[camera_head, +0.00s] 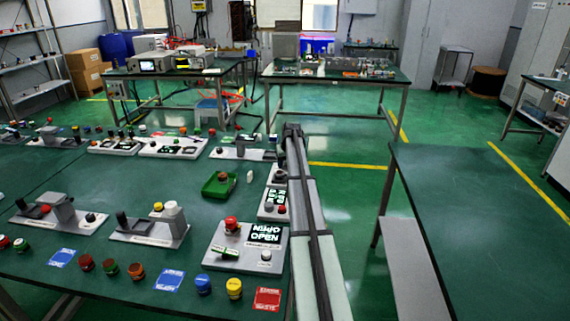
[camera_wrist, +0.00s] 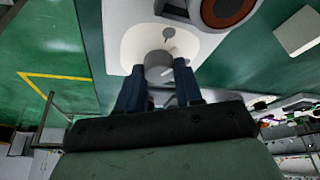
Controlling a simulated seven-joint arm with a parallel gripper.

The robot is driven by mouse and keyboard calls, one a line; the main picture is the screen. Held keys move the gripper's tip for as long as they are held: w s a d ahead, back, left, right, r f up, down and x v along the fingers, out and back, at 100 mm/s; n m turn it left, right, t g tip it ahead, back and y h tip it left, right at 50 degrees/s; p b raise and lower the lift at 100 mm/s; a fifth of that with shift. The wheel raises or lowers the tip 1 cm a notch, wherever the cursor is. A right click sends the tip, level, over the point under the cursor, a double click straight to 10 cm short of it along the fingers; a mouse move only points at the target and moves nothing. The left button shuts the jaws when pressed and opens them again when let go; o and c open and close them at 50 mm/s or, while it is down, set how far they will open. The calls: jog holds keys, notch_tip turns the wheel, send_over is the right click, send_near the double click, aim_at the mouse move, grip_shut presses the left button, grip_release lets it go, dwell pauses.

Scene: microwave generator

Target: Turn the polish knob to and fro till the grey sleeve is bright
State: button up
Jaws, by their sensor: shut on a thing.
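In the wrist view a grey round knob (camera_wrist: 157,66) stands on a pale plate (camera_wrist: 128,18), with a small pointer shape beside it. My gripper (camera_wrist: 159,76) has its two blue-grey fingers on either side of this knob and is shut on it. Beside it, at the top edge, a dark grey ring with a brown centre (camera_wrist: 228,12) is cut off by the frame; I cannot tell if it is the sleeve. In the head view my arm reaches over the bench's right edge to the far end, beside a low station (camera_head: 238,153); the fingertips are hidden there.
A green tray (camera_head: 219,186) and a small white block (camera_head: 250,177) lie near the station. Several other knob stations crowd the green bench (camera_head: 130,195).

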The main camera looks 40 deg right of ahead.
jog(key=m+h, duration=0.1)
jog(key=m, duration=0.2)
jog(key=m+g+h, duration=0.1)
jog(key=m, duration=0.1)
jog(key=shift+w+a+m, duration=0.1)
jog(key=shift+m, duration=0.3)
jog(key=m+g, duration=0.1)
jog(key=m, duration=0.2)
jog(key=m+g+h, duration=0.1)
jog(key=m, duration=0.2)
jog(key=shift+w, duration=0.1)
dwell(0.3)
jog(key=o, duration=1)
jog(key=shift+o, duration=0.2)
jog(key=v, duration=1.4)
jog(key=shift+w, duration=0.15)
